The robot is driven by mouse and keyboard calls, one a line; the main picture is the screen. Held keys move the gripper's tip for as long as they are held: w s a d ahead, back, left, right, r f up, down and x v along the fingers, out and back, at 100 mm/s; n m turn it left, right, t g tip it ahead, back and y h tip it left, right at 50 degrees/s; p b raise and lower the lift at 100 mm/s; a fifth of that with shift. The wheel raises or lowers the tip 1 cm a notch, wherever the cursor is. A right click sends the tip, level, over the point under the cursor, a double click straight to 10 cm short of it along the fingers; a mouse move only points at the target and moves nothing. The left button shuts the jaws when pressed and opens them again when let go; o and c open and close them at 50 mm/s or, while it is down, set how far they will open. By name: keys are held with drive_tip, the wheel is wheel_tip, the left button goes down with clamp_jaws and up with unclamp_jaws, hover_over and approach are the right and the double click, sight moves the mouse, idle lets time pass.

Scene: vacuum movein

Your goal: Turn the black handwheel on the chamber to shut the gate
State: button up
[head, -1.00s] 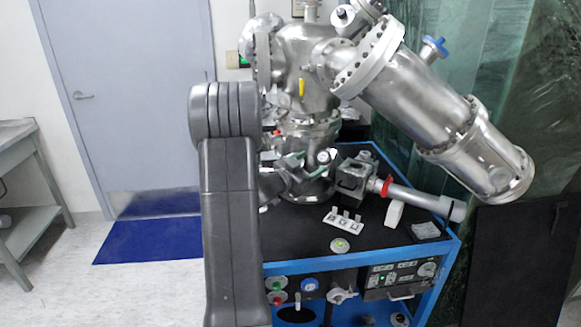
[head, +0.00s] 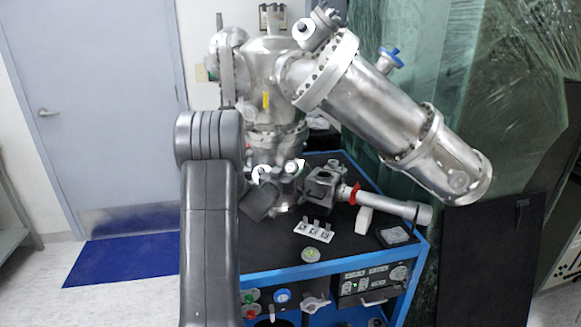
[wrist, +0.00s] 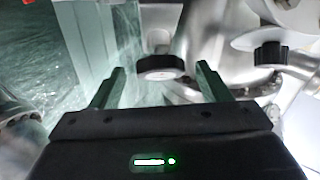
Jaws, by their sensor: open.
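In the wrist view, a round black handwheel (wrist: 160,67) with a ribbed rim lies ahead of my gripper (wrist: 160,73), in the gap between the two fingers. The fingers are apart and hold nothing; I cannot tell how far beyond the tips the wheel is. The steel chamber (head: 272,75) stands on a blue-framed cart in the head view. My arm covers its left side, and my gripper's dark body (head: 259,200) is by its lower part. I cannot make out the handwheel in the head view.
A second black knob (wrist: 270,55) sits to the right in the wrist view. A steel cylinder (head: 385,110) slopes down right from the chamber. The black cart top (head: 285,245) carries a small white holder (head: 314,231) and a pipe with a red ring (head: 385,203).

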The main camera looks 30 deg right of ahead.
drive_tip(key=shift+x, duration=1.3)
drive_tip(key=shift+c, duration=0.2)
drive_tip(key=c, duration=0.9)
drive_tip(key=shift+m+p, duration=0.35)
drive_tip(key=shift+m, duration=0.05)
